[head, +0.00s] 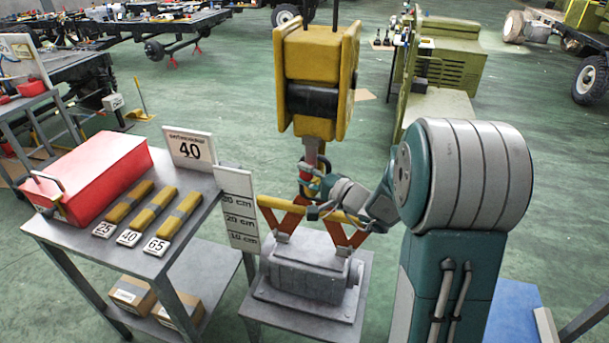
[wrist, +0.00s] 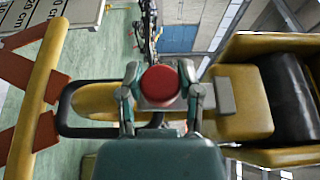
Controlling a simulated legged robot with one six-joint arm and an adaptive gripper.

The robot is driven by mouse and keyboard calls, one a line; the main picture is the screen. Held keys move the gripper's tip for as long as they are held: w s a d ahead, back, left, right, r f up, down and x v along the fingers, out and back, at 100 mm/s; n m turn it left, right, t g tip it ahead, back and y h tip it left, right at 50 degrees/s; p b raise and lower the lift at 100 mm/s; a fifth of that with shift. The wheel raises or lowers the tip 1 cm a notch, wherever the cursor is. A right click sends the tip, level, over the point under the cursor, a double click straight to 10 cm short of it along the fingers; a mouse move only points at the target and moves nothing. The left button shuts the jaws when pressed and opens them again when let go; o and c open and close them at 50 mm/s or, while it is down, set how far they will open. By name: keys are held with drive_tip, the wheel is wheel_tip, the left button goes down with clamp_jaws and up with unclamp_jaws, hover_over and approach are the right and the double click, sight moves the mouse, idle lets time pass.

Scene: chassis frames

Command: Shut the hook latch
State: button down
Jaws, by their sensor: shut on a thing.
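A yellow crane hook block (head: 315,75) hangs above a lifting beam, with its hook (head: 312,150) below it. In the wrist view the block (wrist: 290,90) is at the right and the yellow hook (wrist: 95,103) runs left into a dark ring (wrist: 65,115) at the yellow beam (wrist: 35,90). My gripper (head: 309,186) is at the hook, just above the beam. In the wrist view my gripper (wrist: 160,92) has its two fingers shut on a round red latch knob (wrist: 162,82). My gripper hides much of the hook's mouth, so I cannot tell the latch's angle.
The yellow beam (head: 335,216) has orange straps down to a grey machine part (head: 305,270) on a stand. A height board (head: 238,212) stands left of it. The left table (head: 180,222) carries a red toolbox (head: 98,175) and yellow slings (head: 150,212).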

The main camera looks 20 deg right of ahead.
drive_tip(key=shift+c, duration=1.6)
unclamp_jaws()
drive_tip(key=shift+f, duration=0.3)
drive_tip(key=shift+o, duration=0.3)
drive_tip(key=shift+d+r, duration=0.1)
drive_tip(key=shift+d, duration=0.05)
drive_tip(key=v, duration=1.2)
